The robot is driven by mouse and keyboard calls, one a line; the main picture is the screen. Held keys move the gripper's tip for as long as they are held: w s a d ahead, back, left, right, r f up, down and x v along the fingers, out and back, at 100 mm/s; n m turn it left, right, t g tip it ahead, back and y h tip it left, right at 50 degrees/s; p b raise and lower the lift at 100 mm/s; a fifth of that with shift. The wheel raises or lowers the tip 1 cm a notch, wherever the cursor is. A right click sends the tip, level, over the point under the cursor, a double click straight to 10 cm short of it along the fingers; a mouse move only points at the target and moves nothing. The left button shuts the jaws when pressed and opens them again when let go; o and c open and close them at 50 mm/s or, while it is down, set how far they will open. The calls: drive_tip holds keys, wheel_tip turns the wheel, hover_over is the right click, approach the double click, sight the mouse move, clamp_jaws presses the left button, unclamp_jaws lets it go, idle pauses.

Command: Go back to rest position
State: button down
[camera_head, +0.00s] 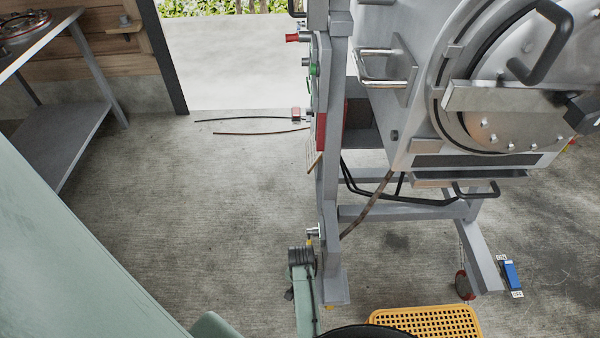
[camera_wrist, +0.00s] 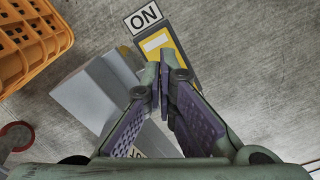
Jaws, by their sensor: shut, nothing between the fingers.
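My gripper (camera_wrist: 160,88) shows in the wrist view with its two purple-padded fingers brought together at the tips. Nothing is held between them. It points down toward the floor, over a grey metal foot (camera_wrist: 95,92) and beside a floor switch with an ON label (camera_wrist: 144,17) and a yellow-edged face (camera_wrist: 162,46). I cannot tell its exact height above them. I cannot make out the gripper in the head view.
An orange crate (camera_wrist: 30,40) lies left in the wrist view; a yellow-orange crate (camera_head: 425,320) is at the head view's bottom. A grey machine (camera_head: 400,130) on a steel frame stands centre-right. A blue floor switch (camera_head: 511,275) is beside it. A metal table (camera_head: 70,132) stands left. Floor between is clear.

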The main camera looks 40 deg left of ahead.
drive_tip(key=shift+r+p, duration=0.65)
drive_tip(key=shift+r, duration=0.3)
